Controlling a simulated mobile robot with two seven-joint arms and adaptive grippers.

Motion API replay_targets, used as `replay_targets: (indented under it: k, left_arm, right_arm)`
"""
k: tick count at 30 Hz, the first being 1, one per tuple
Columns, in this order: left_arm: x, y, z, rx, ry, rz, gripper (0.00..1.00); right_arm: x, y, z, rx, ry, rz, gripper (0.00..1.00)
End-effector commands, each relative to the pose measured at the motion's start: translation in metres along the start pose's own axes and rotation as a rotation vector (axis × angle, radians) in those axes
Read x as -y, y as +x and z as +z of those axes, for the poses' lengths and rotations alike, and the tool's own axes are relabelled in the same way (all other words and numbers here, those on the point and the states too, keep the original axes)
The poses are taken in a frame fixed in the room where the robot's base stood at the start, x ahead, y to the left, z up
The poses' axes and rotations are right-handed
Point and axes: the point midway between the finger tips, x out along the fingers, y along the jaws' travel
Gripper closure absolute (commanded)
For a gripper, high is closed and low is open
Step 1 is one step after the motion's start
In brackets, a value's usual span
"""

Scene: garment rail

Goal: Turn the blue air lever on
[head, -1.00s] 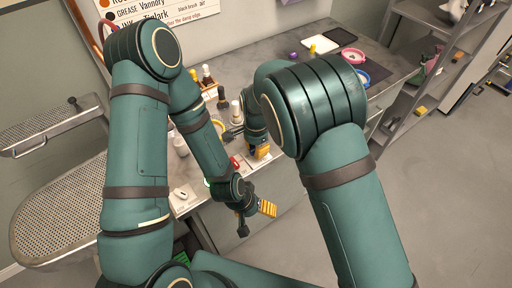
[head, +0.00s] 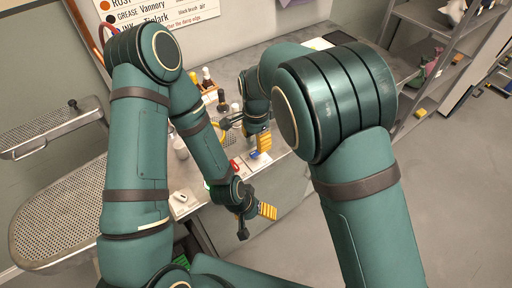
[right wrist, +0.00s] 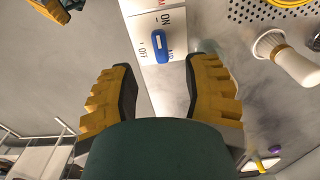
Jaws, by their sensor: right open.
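I see no contact. In the head view the lever is a small blue spot (head: 254,155) beside my right gripper (head: 258,141), partly hidden. My left gripper (head: 255,219) hangs near the bench's front edge, its fingers apart and empty.
A red part (head: 234,164) sits left of the blue lever. Several bottles (head: 207,78) stand farther back on the bench. A white brush-like object (right wrist: 285,55) and a perforated plate (right wrist: 250,11) lie right of the panel in the wrist view. Open floor lies right.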

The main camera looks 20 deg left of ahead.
Motion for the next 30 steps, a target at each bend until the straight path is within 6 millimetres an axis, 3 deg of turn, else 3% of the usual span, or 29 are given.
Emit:
replay_targets:
  k: [6, 12, 30]
  left_arm:
    - [0.0, 0.0, 0.0, 0.0, 0.0, 0.0, 0.22]
    - [0.0, 0.0, 0.0, 0.0, 0.0, 0.0, 0.22]
    - [0.0, 0.0, 0.0, 0.0, 0.0, 0.0, 0.22]
  right_arm:
    - [0.001, -0.04, 0.0, 0.0, -0.001, -0.003, 0.52]
    - [0.0, -0.057, 0.0, 0.0, 0.0, 0.001, 0.52]
    - [-0.002, -0.055, -0.003, 0.003, -0.002, 0.001, 0.52]
